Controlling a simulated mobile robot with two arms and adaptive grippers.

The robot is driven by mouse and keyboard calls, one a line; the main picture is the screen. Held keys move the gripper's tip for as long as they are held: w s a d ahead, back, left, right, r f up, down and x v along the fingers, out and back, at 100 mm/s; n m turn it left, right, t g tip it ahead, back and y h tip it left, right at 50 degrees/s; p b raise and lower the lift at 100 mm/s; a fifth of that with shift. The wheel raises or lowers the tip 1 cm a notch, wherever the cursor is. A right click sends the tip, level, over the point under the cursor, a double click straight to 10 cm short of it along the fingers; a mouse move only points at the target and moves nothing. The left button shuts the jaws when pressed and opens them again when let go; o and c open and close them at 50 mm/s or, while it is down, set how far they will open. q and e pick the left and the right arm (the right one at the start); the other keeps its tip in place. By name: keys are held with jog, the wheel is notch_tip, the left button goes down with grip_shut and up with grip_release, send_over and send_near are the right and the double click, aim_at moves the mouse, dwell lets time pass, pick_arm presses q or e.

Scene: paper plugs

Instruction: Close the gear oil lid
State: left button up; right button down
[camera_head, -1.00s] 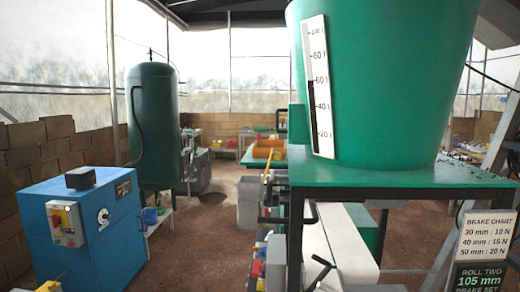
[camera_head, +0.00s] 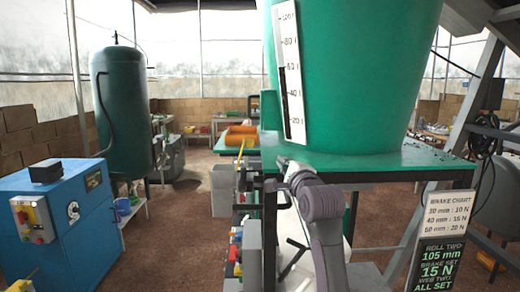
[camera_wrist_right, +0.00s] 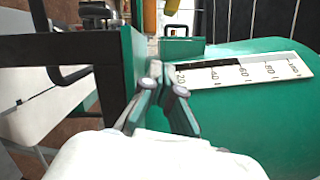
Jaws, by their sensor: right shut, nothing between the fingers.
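No lid marked as gear oil can be made out. A large green tank (camera_head: 350,75) with a white level scale (camera_head: 289,75) stands on a green-topped stand (camera_head: 400,162). My right gripper (camera_head: 283,163) is at the stand's left front corner, just below the tank, with its arm coming up from below. In the right wrist view its fingers (camera_wrist_right: 158,78) are together and empty, in front of the green tank wall (camera_wrist_right: 255,115) and near the low end of the scale (camera_wrist_right: 240,72). Whether they touch anything is unclear. My left gripper is not in view.
A blue machine (camera_head: 62,215) with a black box (camera_head: 46,171) on top stands at left, before a dark green cylinder (camera_head: 122,110). A brake chart sign (camera_head: 446,218) hangs at right. Brown floor (camera_head: 180,225) is open between the blue machine and the stand.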

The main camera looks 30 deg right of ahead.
aim_at(271, 163)
jog(key=p+x, duration=0.5)
jog(key=x, duration=0.4)
jog(key=shift+w+a+r, duration=0.1)
jog(key=shift+w+r, duration=0.05)
jog(key=shift+w, duration=0.25)
jog(key=a+p, duration=0.1)
jog(key=w+a+p, duration=0.1)
jog(key=a, duration=0.1)
jog(key=shift+w+a+r, duration=0.1)
jog(key=shift+a+r, duration=0.1)
jog(key=shift+d, duration=0.1)
jog(key=shift+w, duration=0.1)
